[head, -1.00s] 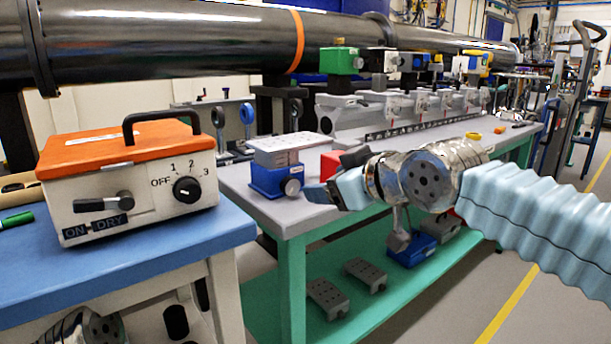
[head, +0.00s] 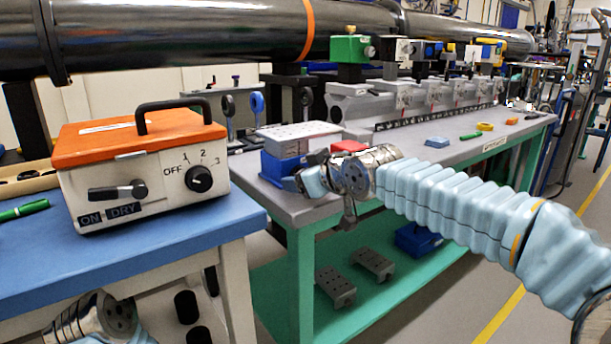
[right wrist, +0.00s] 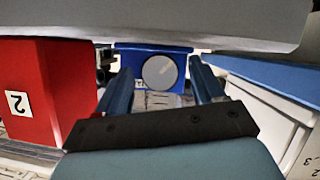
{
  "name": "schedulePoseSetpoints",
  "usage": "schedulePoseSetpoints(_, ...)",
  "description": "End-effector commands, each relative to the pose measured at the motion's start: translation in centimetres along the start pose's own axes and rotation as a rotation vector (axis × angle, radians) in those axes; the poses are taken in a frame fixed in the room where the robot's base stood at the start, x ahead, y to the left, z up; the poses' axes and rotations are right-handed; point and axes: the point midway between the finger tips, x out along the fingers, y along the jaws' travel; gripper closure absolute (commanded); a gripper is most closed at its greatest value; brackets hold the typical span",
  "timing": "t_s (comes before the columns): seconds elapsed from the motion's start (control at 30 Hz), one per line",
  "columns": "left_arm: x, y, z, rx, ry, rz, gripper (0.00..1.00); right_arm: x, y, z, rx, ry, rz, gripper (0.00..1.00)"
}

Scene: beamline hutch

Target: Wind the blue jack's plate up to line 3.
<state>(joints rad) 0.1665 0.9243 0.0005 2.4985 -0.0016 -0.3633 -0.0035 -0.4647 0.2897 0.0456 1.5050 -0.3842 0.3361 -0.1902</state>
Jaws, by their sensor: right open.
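The blue jack (head: 276,166) stands on the grey bench top, with its light grey plate (head: 300,135) level above the blue body. My right gripper (head: 302,178) reaches in from the right in front of the jack and hides part of it. In the right wrist view the open fingers (right wrist: 163,82) point at the jack's round grey knob (right wrist: 160,72), which shows in the gap between the fingertips. I cannot tell whether they touch it. The jack's line marks are not readable. Of my left arm only the wrist shows at the bottom left; its fingers are not in view.
A red block (right wrist: 38,85) labelled 2 stands close beside the jack; it also shows behind my right wrist (head: 349,146). An orange-lidded control box (head: 140,165) stands on the blue table at left. Grey blocks and a blue one lie on the green lower shelf (head: 300,290).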

Motion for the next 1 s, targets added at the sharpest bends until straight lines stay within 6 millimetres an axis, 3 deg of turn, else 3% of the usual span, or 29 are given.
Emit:
schedulePoseSetpoints(0.07, 0.01, 0.0, 0.01, 0.0, 0.0, 0.0, 0.47, -0.01, 0.0, 0.01, 0.0, 0.0, 0.0, 0.35)
schedulePoseSetpoints(0.4, 0.0, -0.01, 0.0, 0.0, 0.0, 0.0, 0.47, -0.03, -0.01, 0.0, 0.0, 0.0, 0.0, 0.87)
schedulePoseSetpoints(0.53, -0.38, 0.18, 0.03, 0.001, -0.001, 0.001, 0.47, -0.09, 0.1, -0.13, 0.028, -0.001, -0.012, 0.88)
schedulePoseSetpoints(0.8, -0.56, 0.46, 0.14, 0.003, -0.004, 0.004, 0.47, 0.04, 0.31, 0.21, 0.261, -0.001, -0.106, 0.88)
schedulePoseSetpoints(1.0, -0.58, 0.42, 0.12, 0.003, -0.004, 0.003, 0.47, -0.02, 0.22, 0.03, 0.292, 0.0, -0.122, 0.88)
